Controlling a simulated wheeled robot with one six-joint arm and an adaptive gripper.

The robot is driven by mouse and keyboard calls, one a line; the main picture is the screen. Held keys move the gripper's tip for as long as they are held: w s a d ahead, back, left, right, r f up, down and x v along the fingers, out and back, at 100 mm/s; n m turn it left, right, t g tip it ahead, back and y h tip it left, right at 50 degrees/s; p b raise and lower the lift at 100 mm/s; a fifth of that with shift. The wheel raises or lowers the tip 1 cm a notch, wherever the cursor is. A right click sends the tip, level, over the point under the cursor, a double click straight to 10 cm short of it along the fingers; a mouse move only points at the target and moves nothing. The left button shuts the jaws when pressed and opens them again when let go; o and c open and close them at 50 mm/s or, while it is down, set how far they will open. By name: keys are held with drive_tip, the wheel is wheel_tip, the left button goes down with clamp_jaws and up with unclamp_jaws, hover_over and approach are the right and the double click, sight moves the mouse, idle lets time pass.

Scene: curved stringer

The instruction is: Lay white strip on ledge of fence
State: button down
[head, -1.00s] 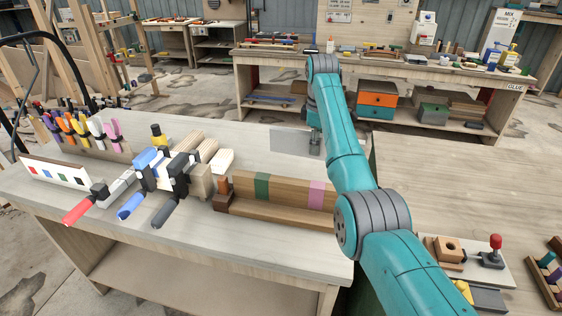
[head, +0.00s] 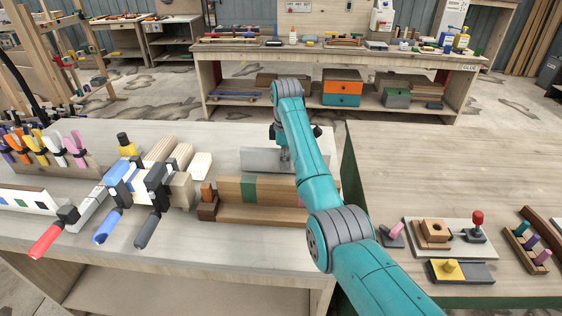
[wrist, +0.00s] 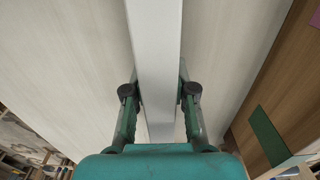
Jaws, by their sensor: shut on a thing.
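A white strip (wrist: 156,50) runs lengthwise through my gripper (wrist: 157,92), whose two fingers are shut on its sides in the wrist view. In the head view the strip (head: 259,158) is a pale slab just behind the fence, partly hidden by my arm. Its height above the bench is unclear. The brown wooden fence (head: 230,187) has a raised back with a green patch and a low front ledge (head: 245,214). In the wrist view the fence (wrist: 285,85) lies to the right of the strip, apart from it. My arm hides the fence's right part.
Clamps with red, blue and dark handles (head: 147,190) and wooden blocks (head: 166,150) stand left of the fence. A rack of coloured clamps (head: 75,168) is farther left. Fixtures (head: 440,235) sit on the right bench.

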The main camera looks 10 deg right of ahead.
drive_tip(key=shift+d+f, duration=0.1)
drive_tip(key=shift+f, duration=0.2)
drive_tip(key=shift+f, duration=0.15)
drive_tip(key=c, duration=0.9)
unclamp_jaws()
drive_tip(key=shift+c, duration=0.2)
